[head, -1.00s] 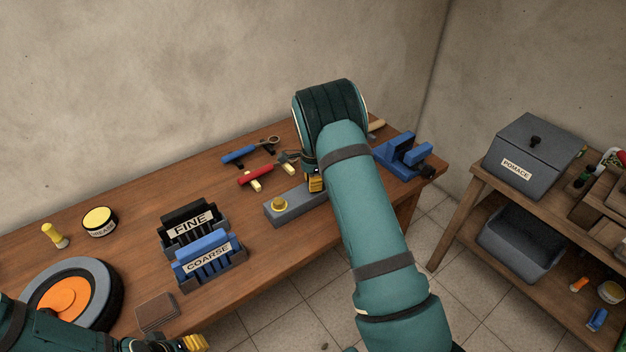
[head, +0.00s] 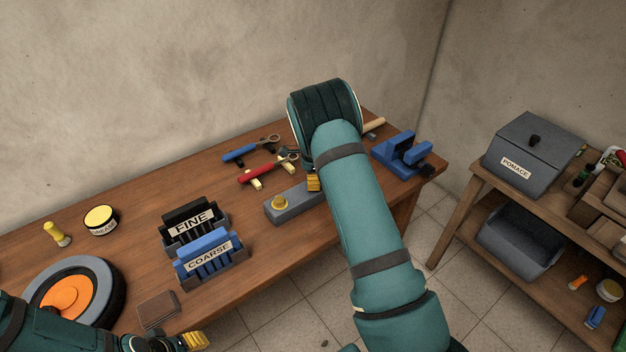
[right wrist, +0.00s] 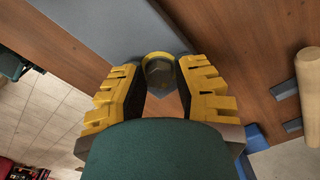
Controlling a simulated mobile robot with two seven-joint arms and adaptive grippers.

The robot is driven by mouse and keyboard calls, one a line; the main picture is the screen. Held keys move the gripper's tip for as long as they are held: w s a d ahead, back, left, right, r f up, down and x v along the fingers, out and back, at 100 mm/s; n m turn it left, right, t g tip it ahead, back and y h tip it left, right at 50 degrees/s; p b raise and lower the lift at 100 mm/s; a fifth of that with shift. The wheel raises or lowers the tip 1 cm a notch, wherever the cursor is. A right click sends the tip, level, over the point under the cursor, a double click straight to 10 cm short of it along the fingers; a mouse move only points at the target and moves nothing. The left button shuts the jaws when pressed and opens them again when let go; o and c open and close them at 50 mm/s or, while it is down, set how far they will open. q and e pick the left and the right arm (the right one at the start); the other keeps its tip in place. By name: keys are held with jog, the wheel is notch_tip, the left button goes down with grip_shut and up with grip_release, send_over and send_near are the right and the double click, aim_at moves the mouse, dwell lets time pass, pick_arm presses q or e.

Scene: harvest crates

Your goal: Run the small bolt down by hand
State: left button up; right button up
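A grey block (head: 298,206) lies on the bench, with a brass bolt (head: 279,203) standing at its left end. My right gripper (head: 314,183) is over the block's right end and points down. In the right wrist view a small brass bolt (right wrist: 159,71) sits between the yellow fingertips of my right gripper (right wrist: 158,68), which appear to touch both its sides. In the head view this bolt is hidden behind the gripper and arm. My left gripper (head: 195,341) is at the bottom edge, in front of the bench; its opening cannot be made out.
Blue-handled (head: 240,155) and red-handled (head: 258,175) tools lie behind the block. A blue vise (head: 402,157) is at the bench's right end. FINE (head: 188,223) and COARSE (head: 208,256) racks stand left of the block. A wheel (head: 72,293) and a grease tin (head: 101,220) are further left.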

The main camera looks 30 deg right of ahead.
jog(key=o, duration=0.3)
jog(key=shift+r, duration=0.1)
notch_tip(320, 180, up, 12)
dwell(0.5)
